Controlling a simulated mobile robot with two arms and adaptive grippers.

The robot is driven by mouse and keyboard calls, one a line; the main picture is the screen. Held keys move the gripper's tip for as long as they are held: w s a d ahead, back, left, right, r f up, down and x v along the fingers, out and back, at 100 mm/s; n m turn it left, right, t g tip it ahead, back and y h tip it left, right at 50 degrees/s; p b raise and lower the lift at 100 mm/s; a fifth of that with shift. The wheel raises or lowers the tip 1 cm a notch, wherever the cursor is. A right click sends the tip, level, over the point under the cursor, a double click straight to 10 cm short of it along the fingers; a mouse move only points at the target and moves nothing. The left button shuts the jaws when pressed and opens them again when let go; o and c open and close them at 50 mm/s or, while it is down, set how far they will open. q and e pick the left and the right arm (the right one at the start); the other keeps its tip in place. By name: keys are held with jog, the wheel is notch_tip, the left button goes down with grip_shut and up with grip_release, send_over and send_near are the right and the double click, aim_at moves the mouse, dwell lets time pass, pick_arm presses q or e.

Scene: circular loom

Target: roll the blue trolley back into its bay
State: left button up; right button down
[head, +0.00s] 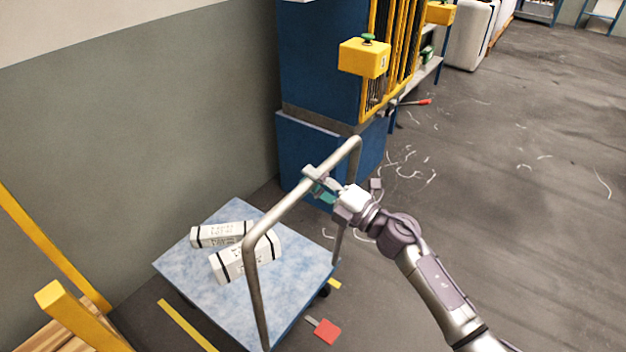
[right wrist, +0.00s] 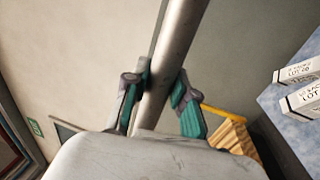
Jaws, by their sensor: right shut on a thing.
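The blue trolley (head: 195,268) stands at the lower left of the head view, beside the grey wall. Its metal push handle (head: 256,290) rises at the near right side, and the handle's bar also crosses the right wrist view (right wrist: 181,35). Two white boxes (head: 222,234) with black bands lie on the deck. My right gripper (head: 319,181) is shut on the handle's top bar, and its teal-padded fingers sit on either side of the bar in the right wrist view (right wrist: 160,95). My left gripper is not in view.
A blue machine (head: 318,60) with a yellow guard and yellow button box (head: 364,58) stands beyond the trolley. Yellow posts (head: 75,312) and a wooden pallet (head: 60,338) are at lower left. A red tag (head: 327,332) lies on the floor near yellow lines (head: 187,326). Floor at right is open, with scattered white scraps.

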jog(key=x, duration=0.2)
jog(key=b+x, duration=0.1)
jog(key=f+x, duration=0.1)
jog(key=x, duration=0.1)
jog(key=shift+w+a+r+b, duration=0.1)
jog(key=shift+w+a+b, duration=0.15)
jog(key=shift+a+b, duration=0.1)
jog(key=c, duration=0.9)
grip_release()
jog(key=shift+w+a, duration=0.1)
jog(key=v, duration=1.2)
